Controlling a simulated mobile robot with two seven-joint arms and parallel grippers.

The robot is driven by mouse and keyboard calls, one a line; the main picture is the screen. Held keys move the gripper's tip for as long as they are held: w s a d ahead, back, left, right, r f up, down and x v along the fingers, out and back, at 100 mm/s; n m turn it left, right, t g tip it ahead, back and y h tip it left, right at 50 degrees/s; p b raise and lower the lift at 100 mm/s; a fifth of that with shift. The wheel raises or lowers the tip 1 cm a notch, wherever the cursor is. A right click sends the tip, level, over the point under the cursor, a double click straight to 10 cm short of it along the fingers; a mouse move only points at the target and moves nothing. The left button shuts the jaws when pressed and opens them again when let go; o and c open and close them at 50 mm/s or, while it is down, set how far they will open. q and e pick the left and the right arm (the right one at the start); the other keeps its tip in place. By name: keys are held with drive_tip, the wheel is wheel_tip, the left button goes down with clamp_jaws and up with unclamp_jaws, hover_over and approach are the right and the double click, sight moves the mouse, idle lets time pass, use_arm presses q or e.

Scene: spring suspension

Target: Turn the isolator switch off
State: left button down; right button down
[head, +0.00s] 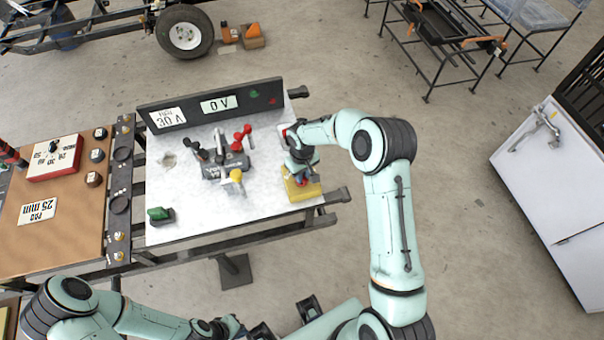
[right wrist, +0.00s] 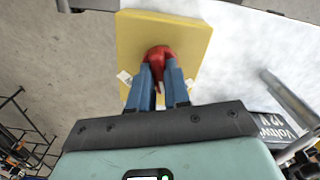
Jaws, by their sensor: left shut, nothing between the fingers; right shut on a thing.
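The isolator switch has a yellow base plate (head: 313,191) at the right end of the white-topped bench. Its red knob (right wrist: 160,54) shows in the right wrist view, standing on the yellow plate (right wrist: 190,38). My right gripper (head: 301,177) reaches down over the switch and hides most of the knob in the head view. In the right wrist view the blue fingers of my right gripper (right wrist: 160,70) are shut on the red knob. The knob's exact angle is hard to tell. My left gripper (head: 236,326) is shut and empty at the bottom of the head view, away from the bench.
The white bench top (head: 200,225) also carries a dark device (head: 225,168) with red, black and yellow plugs, and a green switch (head: 160,215). A dark panel (head: 222,104) reading 0 V stands behind. A brown bench (head: 60,235) with a red timer box (head: 55,160) is on the left.

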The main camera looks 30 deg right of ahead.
drive_tip(key=n, duration=0.5)
drive_tip(key=shift+n, duration=0.3)
idle(0.4)
drive_tip(key=c, duration=1.1)
unclamp_jaws()
wheel_tip(320, 180, up, 14)
drive_tip(key=shift+f, duration=0.25)
